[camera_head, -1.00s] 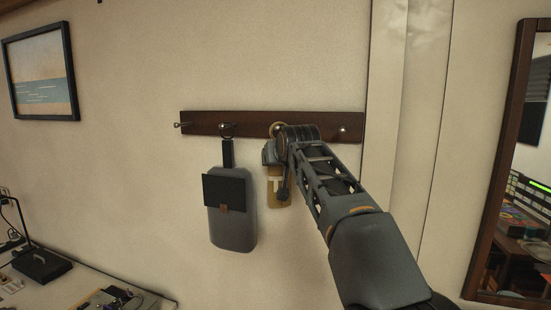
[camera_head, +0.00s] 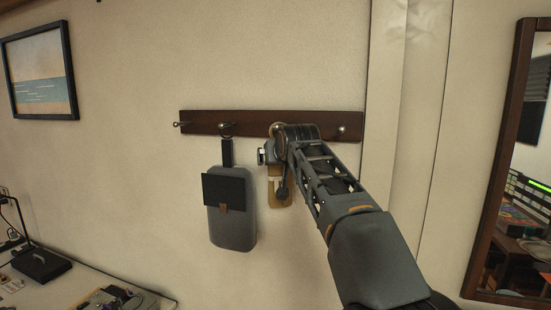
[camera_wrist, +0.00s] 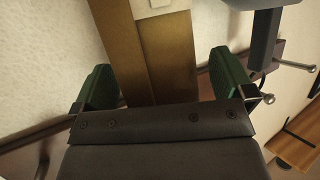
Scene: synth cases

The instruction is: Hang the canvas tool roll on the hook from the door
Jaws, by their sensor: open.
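The canvas tool roll (camera_head: 280,200) is tan with a pale band. It hangs against the wall below the third hook from the left (camera_head: 277,128) on a dark wood rail; my gripper hides its upper part and loop, so I cannot tell how it is held. My gripper (camera_head: 275,155) is at the roll's upper part. In the wrist view my gripper (camera_wrist: 163,88) is open, its green pads apart on either side of the tan roll (camera_wrist: 140,50). The hook nearest the door frame (camera_head: 343,129) is bare.
A grey bag with a dark flap (camera_head: 231,225) hangs on the second hook, just left of the roll. The leftmost hook (camera_head: 180,125) is empty. The pale door frame (camera_head: 410,130) and a mirror (camera_head: 490,200) stand right. A desk (camera_head: 150,302) is lower left.

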